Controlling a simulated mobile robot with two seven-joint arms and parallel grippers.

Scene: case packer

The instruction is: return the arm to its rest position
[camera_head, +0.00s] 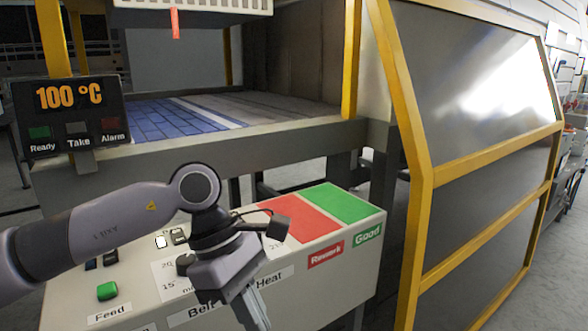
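My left arm comes in from the left and reaches over the control panel (345,258). My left gripper (252,312) hangs in front of the panel near the "Heat" label, fingers pointing down. The fingers overlap in this view and I cannot tell whether they are open or shut. I see nothing held between them. The arm and gripper hide part of the panel's dials and labels. My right gripper is not in view.
The panel carries a green button (107,291), a red "Rework" area (300,219) and a green "Good" area (345,203), both empty. A display (70,115) reads 100 °C. Behind is the machine's blue conveyor (165,118). A yellow-framed guard (425,190) stands at right.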

